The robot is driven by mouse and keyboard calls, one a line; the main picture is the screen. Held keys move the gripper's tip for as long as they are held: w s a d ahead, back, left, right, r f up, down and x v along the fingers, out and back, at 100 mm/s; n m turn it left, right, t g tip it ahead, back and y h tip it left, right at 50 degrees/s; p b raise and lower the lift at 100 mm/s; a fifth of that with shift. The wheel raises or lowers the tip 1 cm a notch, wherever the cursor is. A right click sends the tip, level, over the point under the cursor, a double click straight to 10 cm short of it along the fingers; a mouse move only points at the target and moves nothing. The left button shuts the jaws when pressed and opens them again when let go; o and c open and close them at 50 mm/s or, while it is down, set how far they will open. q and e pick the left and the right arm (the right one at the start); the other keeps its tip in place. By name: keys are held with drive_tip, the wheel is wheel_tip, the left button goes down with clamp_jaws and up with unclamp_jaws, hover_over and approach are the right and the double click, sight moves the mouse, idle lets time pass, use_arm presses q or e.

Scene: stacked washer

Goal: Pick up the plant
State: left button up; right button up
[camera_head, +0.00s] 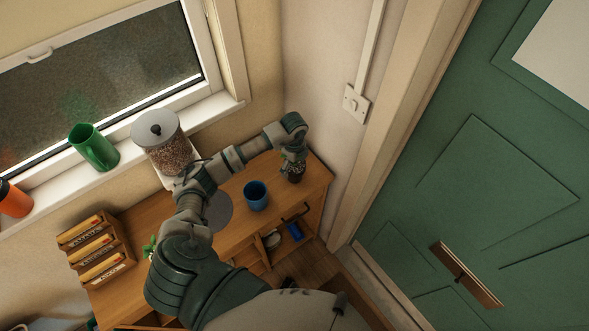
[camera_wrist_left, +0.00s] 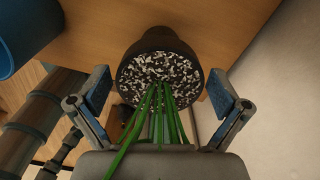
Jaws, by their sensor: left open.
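The potted plant (camera_head: 295,173), a dark pot with green leaves, stands on the wooden desk top near its right end, by the wall. In the left wrist view its dark pot (camera_wrist_left: 158,42) shows from above, with speckled black-and-white soil and long green stems rising toward the camera. My left gripper (camera_head: 292,150) reaches over the plant from above. In the left wrist view its blue-padded fingers (camera_wrist_left: 158,84) are spread apart, one on each side of the stems and soil. No finger visibly grips the pot. My right gripper is out of view.
A blue cup (camera_head: 256,195) stands left of the plant, near a grey round mat (camera_head: 217,214). A glass jar dispenser (camera_head: 162,145) stands behind my arm. A wooden rack (camera_head: 97,250) is at left; a green door (camera_head: 500,190) is at right.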

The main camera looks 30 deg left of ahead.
use_arm(q)
drive_tip(key=shift+f, duration=0.85)
drive_tip(key=c, duration=1.2)
